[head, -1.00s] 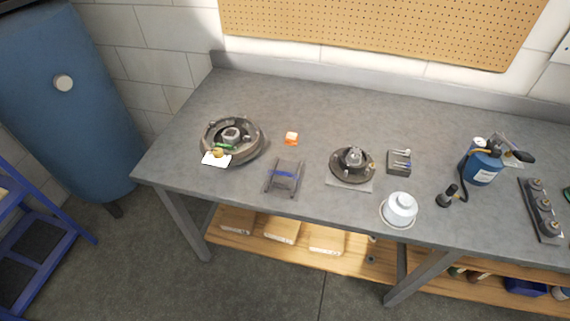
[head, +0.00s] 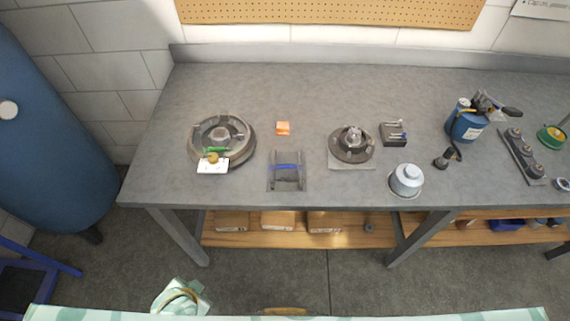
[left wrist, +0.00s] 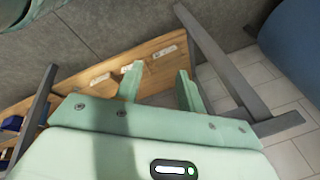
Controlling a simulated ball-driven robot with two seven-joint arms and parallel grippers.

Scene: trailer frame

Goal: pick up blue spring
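A thin blue bar-like piece, which looks like the blue spring (head: 286,167), lies across a small grey stand (head: 299,180) near the front edge of the workbench, left of centre. Its coils are too small to make out. My left gripper (left wrist: 158,72) shows in the left wrist view with its two mint fingers apart and nothing between them. It is away from the spring, facing the wooden lower shelf and a bench leg. The spring is not visible in that view. My right gripper is in neither current view.
On the bench (head: 300,90) stand a brake drum (head: 245,152) with a green piece and white card, an orange block (head: 283,128), a hub (head: 340,152), a small tray (head: 387,139), a white-grey canister (head: 407,180) and a blue bottle (head: 466,126). A blue tank (head: 50,130) stands left.

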